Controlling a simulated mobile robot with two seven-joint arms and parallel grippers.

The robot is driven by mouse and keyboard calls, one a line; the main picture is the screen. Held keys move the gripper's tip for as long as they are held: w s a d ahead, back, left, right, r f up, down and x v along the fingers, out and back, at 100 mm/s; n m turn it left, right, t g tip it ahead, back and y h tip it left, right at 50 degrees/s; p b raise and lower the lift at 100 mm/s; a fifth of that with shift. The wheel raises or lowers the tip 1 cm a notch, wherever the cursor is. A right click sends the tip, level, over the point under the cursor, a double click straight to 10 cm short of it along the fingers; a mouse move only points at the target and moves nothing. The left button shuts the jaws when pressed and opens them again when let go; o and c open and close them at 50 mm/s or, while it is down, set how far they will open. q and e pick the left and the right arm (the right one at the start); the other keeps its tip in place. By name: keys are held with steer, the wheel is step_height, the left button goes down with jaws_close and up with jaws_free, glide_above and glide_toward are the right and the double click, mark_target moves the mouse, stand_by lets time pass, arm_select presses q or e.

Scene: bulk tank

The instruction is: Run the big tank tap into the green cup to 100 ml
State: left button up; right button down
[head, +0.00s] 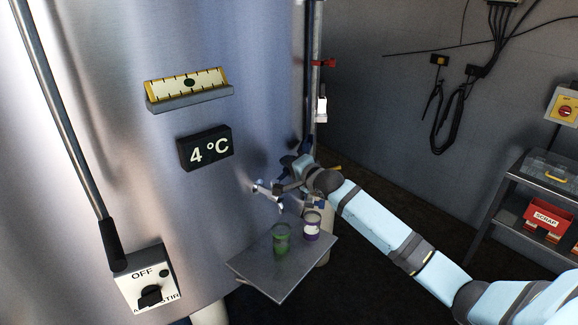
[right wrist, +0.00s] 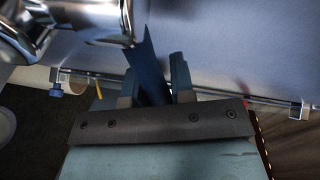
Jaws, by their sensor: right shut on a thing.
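The green cup (head: 281,240) stands upright on a grey metal shelf (head: 262,268) fixed at the front of the steel tank (head: 90,200). The chrome tap (head: 264,187) sticks out of the tank above the shelf; it also shows close up at the top left of the right wrist view (right wrist: 85,18). My right gripper (head: 286,187) is at the tap, above the cups. In the right wrist view it is shut on a dark blue tap handle (right wrist: 149,68). No stream is clearly visible, and the level in the cup is too small to read. My left gripper is out of view.
A purple cup (head: 312,228) with a pale label stands beside the green cup. An OFF/stir switch box (head: 147,280) and a 4 °C display (head: 205,148) are on the tank. At right are a rack (head: 530,180) and a red scrap bin (head: 547,218).

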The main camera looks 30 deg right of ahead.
steer(key=shift+s+r+m+h+p, duration=0.3)
steer(key=shift+m+h+p, duration=0.2)
steer(key=shift+h+p, duration=0.15)
steer(key=shift+s+d+m+h+p, duration=0.2)
steer(key=shift+s+m+h+p, duration=0.25)
steer(key=shift+m+h, duration=0.4)
steer(key=shift+s+d+m+h+p, duration=0.2)
steer(key=shift+s+m+h+p, duration=0.25)
steer(key=shift+h, duration=0.65)
steer(key=shift+s+d+f+m+g+h, duration=0.15)
steer(key=shift+s+m+g+h, duration=0.2)
steer(key=shift+m+h, duration=0.3)
steer(key=c, duration=1)
jaws_free()
steer(key=shift+o, duration=0.2)
steer(key=shift+f, duration=0.1)
steer(key=shift+p, duration=0.3)
